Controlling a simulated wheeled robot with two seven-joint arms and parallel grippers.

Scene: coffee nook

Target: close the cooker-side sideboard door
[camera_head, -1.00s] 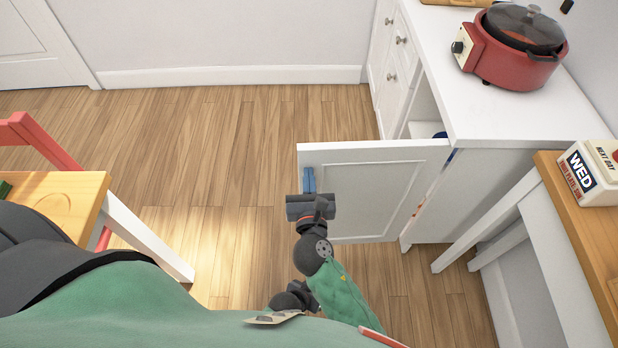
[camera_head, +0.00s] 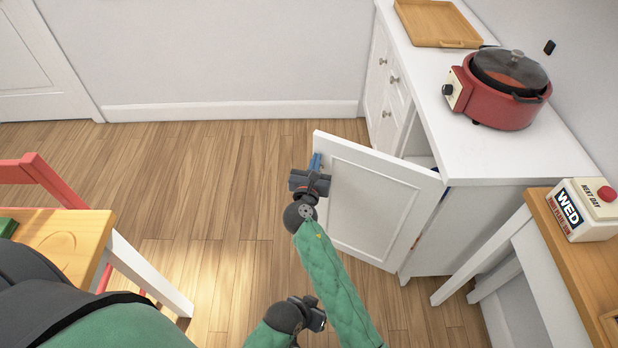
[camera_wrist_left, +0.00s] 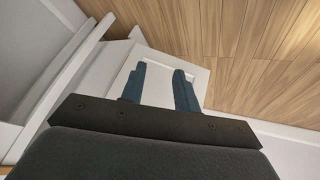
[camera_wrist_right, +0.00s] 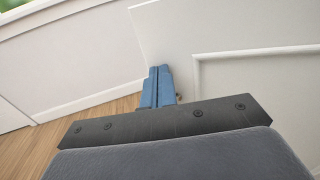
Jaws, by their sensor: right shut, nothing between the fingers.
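The white panelled sideboard door (camera_head: 375,205) stands partly open, swung out from the near end of the white sideboard (camera_head: 470,150). A dark gap shows behind its top edge. My right gripper (camera_head: 316,163) is shut and empty, its blue fingertips at the door's free edge on the panelled face. In the right wrist view the shut fingers (camera_wrist_right: 160,80) overlap the door's edge strip, beside a small knob; I cannot tell whether they press on it. My left gripper (camera_head: 316,316) is low in front, apart from the door. In the left wrist view its fingers (camera_wrist_left: 160,85) are spread with nothing between them.
A red cooker (camera_head: 500,92) and a wooden tray (camera_head: 437,22) stand on the sideboard top. A wooden table (camera_head: 570,245) with a WED block (camera_head: 575,212) is at right. A red chair (camera_head: 45,180) and another table are at left. The floor beyond the door is clear.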

